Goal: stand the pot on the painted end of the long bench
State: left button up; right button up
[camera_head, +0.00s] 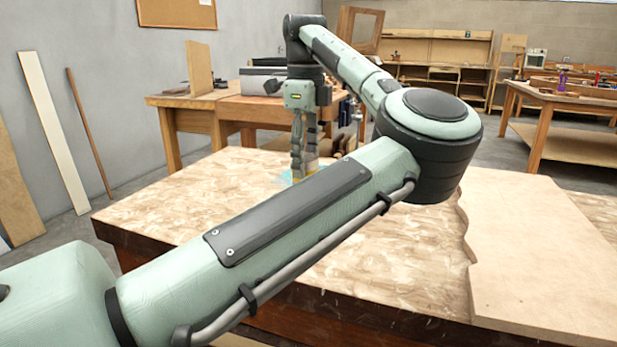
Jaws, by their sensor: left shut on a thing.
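My left arm reaches across the picture, and its gripper (303,165) points down over the far part of the long bench (170,205). The gripper is shut on a small yellowish-brown thing, which seems to be the pot (312,163). Only a sliver of it shows beside the fingers, and my forearm is close in front. A light blue painted patch (281,179) shows on the bench top around the fingertips. I cannot tell whether the pot touches the bench. My right gripper is not in view.
A pale board with a wavy edge (545,250) lies on the right part of the bench. The bench top left of the gripper is bare. Another wooden workbench (190,103) stands behind, and planks (55,130) lean on the left wall.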

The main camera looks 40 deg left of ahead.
pick_arm(q)
jog(key=shift+w+d+f, duration=0.1)
jog(key=shift+w+f, duration=0.2)
jog(key=shift+f, duration=0.1)
notch_tip(320, 180, down, 3)
jog(key=shift+f, duration=0.25)
jog(key=shift+f, duration=0.1)
jog(key=o, duration=0.7)
jog(key=shift+f, duration=0.1)
jog(key=o, duration=0.5)
